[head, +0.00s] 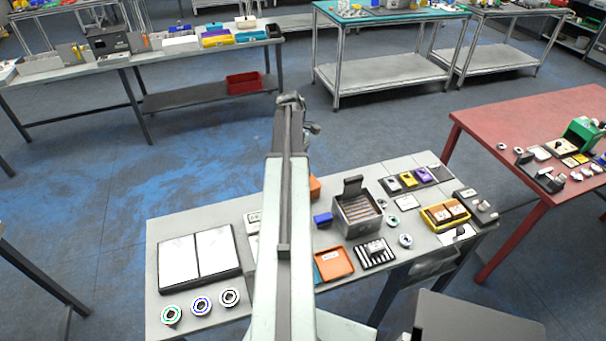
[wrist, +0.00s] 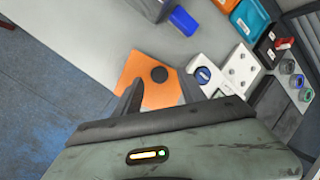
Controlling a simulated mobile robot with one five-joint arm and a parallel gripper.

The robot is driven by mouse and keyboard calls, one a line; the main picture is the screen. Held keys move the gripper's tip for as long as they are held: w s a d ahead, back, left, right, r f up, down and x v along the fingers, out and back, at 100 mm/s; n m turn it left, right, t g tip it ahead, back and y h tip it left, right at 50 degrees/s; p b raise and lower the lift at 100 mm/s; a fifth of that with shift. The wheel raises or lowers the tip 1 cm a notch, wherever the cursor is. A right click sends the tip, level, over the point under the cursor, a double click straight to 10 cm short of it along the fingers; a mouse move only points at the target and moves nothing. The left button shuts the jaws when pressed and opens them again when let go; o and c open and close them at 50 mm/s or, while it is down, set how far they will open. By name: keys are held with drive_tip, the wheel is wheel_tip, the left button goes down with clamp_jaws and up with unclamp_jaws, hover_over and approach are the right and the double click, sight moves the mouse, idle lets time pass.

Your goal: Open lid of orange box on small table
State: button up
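The orange box (wrist: 140,78) is in the wrist view, seen from above, with a dark round knob (wrist: 159,74) on its orange top. The top looks closed, but the box's sides are mostly hidden. My gripper (wrist: 158,92) is open, with its two dark fingers apart over the near part of the orange top and nothing between them. I cannot tell whether they touch it. In the head view only an orange corner of the box (head: 315,186) shows beside my arm; my arm hides the rest, and my fingers are not visible there.
The small grey table (head: 376,184) also holds a blue block (head: 322,219), a grey metal box (head: 358,228), an orange tray (head: 333,263), a white double panel (head: 198,256) and several rolls. A blue block (wrist: 183,20) and a white panel (wrist: 238,70) are near the box.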

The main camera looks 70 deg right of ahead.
drive_tip(key=shift+r, duration=0.1)
drive_tip(key=shift+d+r+p, duration=0.15)
drive_tip(key=shift+r+p, duration=0.15)
drive_tip(key=shift+p, duration=0.1)
drive_tip(key=p+v, duration=0.6)
drive_tip(key=v, duration=0.1)
drive_tip(key=shift+w+f, duration=0.1)
